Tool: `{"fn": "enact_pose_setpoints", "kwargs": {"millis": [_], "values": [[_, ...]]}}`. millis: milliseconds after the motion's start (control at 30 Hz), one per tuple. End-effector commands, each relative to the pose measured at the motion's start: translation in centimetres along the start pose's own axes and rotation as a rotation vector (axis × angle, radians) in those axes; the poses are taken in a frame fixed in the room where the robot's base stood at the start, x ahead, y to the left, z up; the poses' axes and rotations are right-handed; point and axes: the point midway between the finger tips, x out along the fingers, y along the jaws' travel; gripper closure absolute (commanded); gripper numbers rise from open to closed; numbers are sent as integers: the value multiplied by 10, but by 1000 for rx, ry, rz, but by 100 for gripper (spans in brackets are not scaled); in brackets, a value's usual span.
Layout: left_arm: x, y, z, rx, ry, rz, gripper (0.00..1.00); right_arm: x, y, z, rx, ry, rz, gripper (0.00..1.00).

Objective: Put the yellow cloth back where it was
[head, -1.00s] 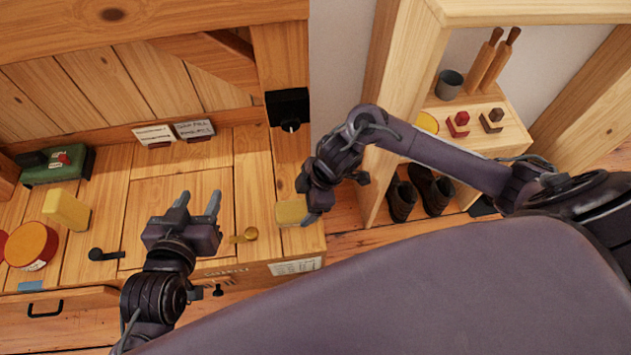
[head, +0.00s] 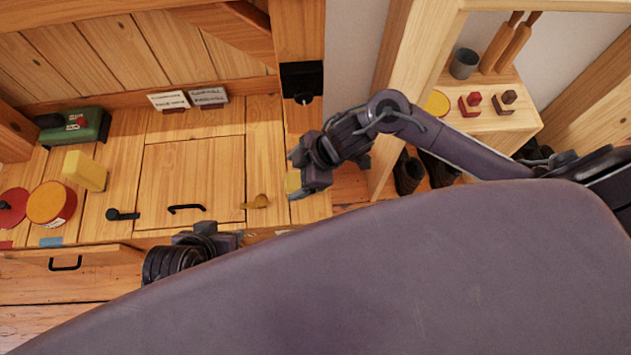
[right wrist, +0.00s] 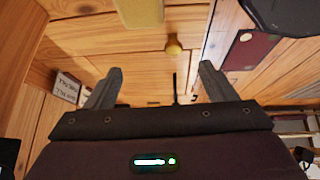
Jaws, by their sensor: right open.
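A folded pale-yellow piece, which looks like the yellow cloth (head: 292,184), lies at the right end of the wooden bench top, mostly hidden behind my right gripper (head: 294,174). In the right wrist view the cloth (right wrist: 140,12) is cut off by the top edge, beyond the fingertips. My right gripper (right wrist: 160,78) is open, with nothing between its fingers. My left gripper (head: 228,240) is low at the bench's front edge, partly hidden by my body; its fingers are not clear.
A yellow block (head: 85,170), a round orange-topped tin (head: 51,203) and a green box (head: 78,127) stand on the bench's left. A black handle (head: 187,208) and brass knob (head: 258,201) are near its front. A shelf post (head: 408,80) rises right of my right gripper.

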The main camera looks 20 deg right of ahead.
Motion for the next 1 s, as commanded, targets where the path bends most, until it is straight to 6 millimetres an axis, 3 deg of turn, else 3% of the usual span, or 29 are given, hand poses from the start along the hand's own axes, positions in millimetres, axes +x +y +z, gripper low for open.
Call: {"fn": "enact_pose_setpoints", "kwargs": {"millis": [33,100,200,267,400,600,1000], "values": [[0,0,0,0,1,0,56,10,-20,-22,40,63,21,22],[0,0,0,0,1,0,56,13,-32,-46,118,126,88,22],[0,0,0,0,2,0,56,8,-40,-56,276,152,180,22],[0,0,0,0,2,0,56,2,-43,-50,386,136,224,22],[0,0,0,0,2,0,56,-12,-54,-18,614,51,281,22],[0,0,-1,0,3,0,56,-24,-68,15,775,-40,299,22],[0,0,-1,0,4,0,56,-25,-69,18,785,-48,300,22]]}}
